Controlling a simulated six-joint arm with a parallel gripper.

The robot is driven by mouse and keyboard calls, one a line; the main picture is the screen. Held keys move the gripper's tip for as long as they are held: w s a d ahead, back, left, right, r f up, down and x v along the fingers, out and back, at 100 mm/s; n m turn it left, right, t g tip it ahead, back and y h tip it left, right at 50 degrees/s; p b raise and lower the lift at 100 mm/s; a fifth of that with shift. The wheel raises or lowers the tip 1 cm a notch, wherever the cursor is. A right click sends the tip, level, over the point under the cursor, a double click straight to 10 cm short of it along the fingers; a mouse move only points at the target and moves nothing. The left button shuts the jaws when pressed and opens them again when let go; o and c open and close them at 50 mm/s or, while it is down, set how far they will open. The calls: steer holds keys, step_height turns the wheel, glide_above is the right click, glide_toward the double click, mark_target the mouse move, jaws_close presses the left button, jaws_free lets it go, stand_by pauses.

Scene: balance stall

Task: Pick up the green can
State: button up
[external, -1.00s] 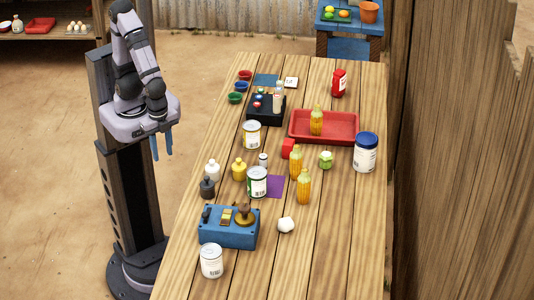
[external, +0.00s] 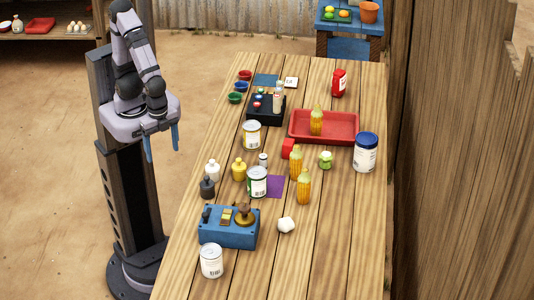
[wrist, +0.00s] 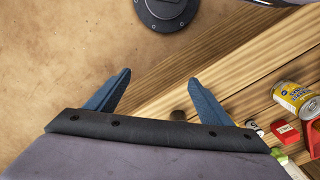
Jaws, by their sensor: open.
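The green can (external: 257,182) is a metal can with a white label and a green band. My gripper (external: 162,146) hangs left of the table, well away from the can. Its two blue fingers are apart, with nothing between them. In the wrist view my gripper (wrist: 159,78) also shows empty, over the floor and the table's edge. I cannot make out the green can for certain in the wrist view.
A yellow-labelled can (external: 251,134) stands behind the green can; a white-labelled can (external: 211,261) stands at the front. A blue box (external: 229,236) is in front; corn (external: 303,188) stands right.

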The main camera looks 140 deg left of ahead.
step_height(320, 180, up, 5)
steer(key=n+t+b, duration=1.4)
steer(key=n, duration=2.2)
glide_above(252, 168)
steer(key=s, duration=0.6)
steer(key=f, duration=0.2)
steer(key=shift+m+g+h, duration=0.3)
steer(key=shift+h, duration=0.2)
step_height(252, 168, down, 4)
steer(key=shift+w+f, duration=0.1)
steer(key=shift+w, duration=0.05)
steer(key=shift+f, duration=0.55)
steer(key=shift+a+p+x, duration=0.1)
steer(key=shift+p+x, duration=0.1)
steer(key=shift+x, duration=1.6)
steer(key=shift+a+p+x, duration=0.15)
steer(key=shift+p+x, duration=0.05)
steer(key=shift+x, duration=1.6)
